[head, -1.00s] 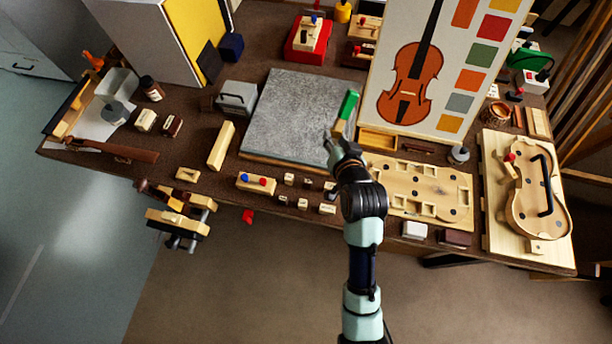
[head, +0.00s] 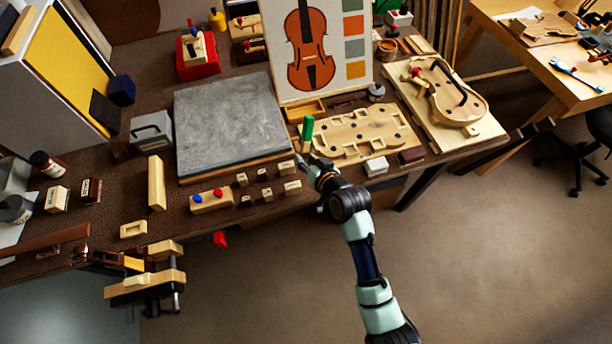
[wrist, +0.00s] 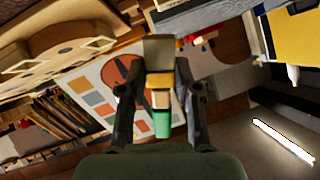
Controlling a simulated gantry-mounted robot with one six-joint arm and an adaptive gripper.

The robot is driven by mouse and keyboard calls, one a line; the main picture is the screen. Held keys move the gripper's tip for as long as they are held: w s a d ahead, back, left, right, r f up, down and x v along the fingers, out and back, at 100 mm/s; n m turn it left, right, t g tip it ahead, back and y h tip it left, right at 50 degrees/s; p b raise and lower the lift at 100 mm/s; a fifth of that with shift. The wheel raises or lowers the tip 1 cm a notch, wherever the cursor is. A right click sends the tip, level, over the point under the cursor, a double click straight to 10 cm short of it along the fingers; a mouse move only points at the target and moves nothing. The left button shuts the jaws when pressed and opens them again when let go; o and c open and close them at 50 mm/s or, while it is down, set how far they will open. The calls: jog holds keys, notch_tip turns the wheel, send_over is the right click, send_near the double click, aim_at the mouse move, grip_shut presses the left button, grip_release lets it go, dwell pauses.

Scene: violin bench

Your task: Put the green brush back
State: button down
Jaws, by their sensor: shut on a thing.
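My gripper (head: 313,163) is shut on the green brush (head: 307,128). The brush stands nearly upright in the head view, green end up, above the bench near the front right corner of the grey slab (head: 225,120). In the wrist view the brush lies between the two fingers of my gripper (wrist: 158,75). Its green end (wrist: 162,123), a pale wooden part and a grey-brown end show there. The lower end is hidden by the gripper in the head view.
A wooden template with cut-outs (head: 357,135) lies right of the gripper. A small open wooden tray (head: 304,110) sits behind it, before the violin poster (head: 309,50). Small blocks (head: 265,174) stand to the left. A violin body on a board (head: 452,95) is farther right.

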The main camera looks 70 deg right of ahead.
jog(key=shift+f+b, duration=1)
jog(key=shift+f, duration=2.5)
jog(key=shift+f, duration=0.15)
jog(key=c, duration=0.8)
grip_release()
jog(key=shift+r, duration=0.2)
jog(key=p+v, duration=0.3)
jog(key=v, duration=0.9)
jog(key=shift+a+p, duration=0.1)
jog(key=shift+p, duration=0.25)
